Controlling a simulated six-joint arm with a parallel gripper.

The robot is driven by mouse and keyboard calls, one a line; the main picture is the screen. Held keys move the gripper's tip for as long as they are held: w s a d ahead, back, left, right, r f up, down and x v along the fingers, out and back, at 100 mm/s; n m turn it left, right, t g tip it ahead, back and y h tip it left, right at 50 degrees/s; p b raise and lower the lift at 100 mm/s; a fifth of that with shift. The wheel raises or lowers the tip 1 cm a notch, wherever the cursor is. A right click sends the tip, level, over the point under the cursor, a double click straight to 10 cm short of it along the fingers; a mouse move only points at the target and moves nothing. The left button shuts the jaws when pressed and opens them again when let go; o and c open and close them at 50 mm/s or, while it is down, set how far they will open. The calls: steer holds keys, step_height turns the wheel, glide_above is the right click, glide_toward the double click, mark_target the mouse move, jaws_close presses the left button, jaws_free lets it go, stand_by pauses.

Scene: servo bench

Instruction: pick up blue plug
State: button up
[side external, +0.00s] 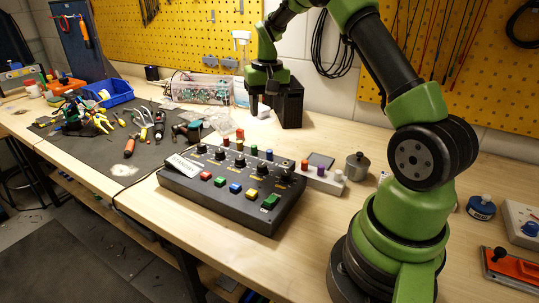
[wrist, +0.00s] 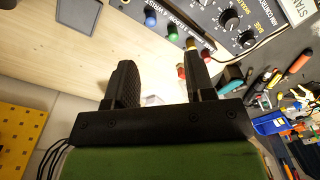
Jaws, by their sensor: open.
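The blue plug (side external: 269,154) stands in a row of coloured plugs along the back edge of the black control box (side external: 232,218). A green plug (side external: 254,150) is beside it. In the wrist view the blue plug (wrist: 151,20) is at the top, beyond the fingertips, with the green plug (wrist: 173,32) to its right. My gripper (side external: 262,108) hangs above the bench behind the box, higher than the plugs and apart from them. In the wrist view my gripper (wrist: 160,65) is open, with nothing held between its fingers.
Yellow (wrist: 190,44) and red (wrist: 181,70) plugs continue the row. A pale block with plugs (side external: 325,183) and a metal pot (side external: 357,166) stand right of the box. A black box (side external: 290,106) stands behind my gripper. Tools lie on the dark mat (side external: 95,150).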

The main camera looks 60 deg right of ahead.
glide_above(269, 150)
steer(key=shift+g, duration=0.3)
steer(key=f, duration=0.7)
steer(key=shift+s+a+f, duration=0.1)
steer(key=shift+s+f, duration=0.15)
steer(key=shift+s, duration=0.05)
steer(key=shift+w+f, duration=0.15)
steer(key=shift+f, duration=1.25)
steer(key=shift+w+f, duration=0.1)
steer(key=shift+f, duration=1.25)
jaws_close()
